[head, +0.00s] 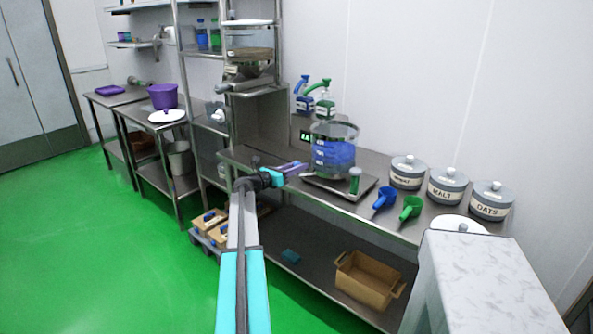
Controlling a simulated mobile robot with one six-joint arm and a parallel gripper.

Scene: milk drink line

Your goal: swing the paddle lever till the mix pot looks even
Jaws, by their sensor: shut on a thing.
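The mix pot (333,152) is a clear vessel with pale marks and blue contents in its lower part. It stands upright on a flat metal base (327,190) on the steel bench. Whether the blue is even throughout is too small to tell. My gripper (283,172) is at the bench's front edge, left of the pot and apart from its wall. It is shut on a lavender bar (294,168), which looks like the paddle lever. The lever's far end and any link to the pot are unclear. A small green-topped cylinder (355,180) stands at the base's right side.
Blue (385,198) and green (411,207) scoops lie right of the pot, before lidded canisters, including malt (447,185) and oats (491,200). Pump bottles (324,105) stand behind the pot. A brown crate (368,280) sits on the lower shelf. Green floor is open at left.

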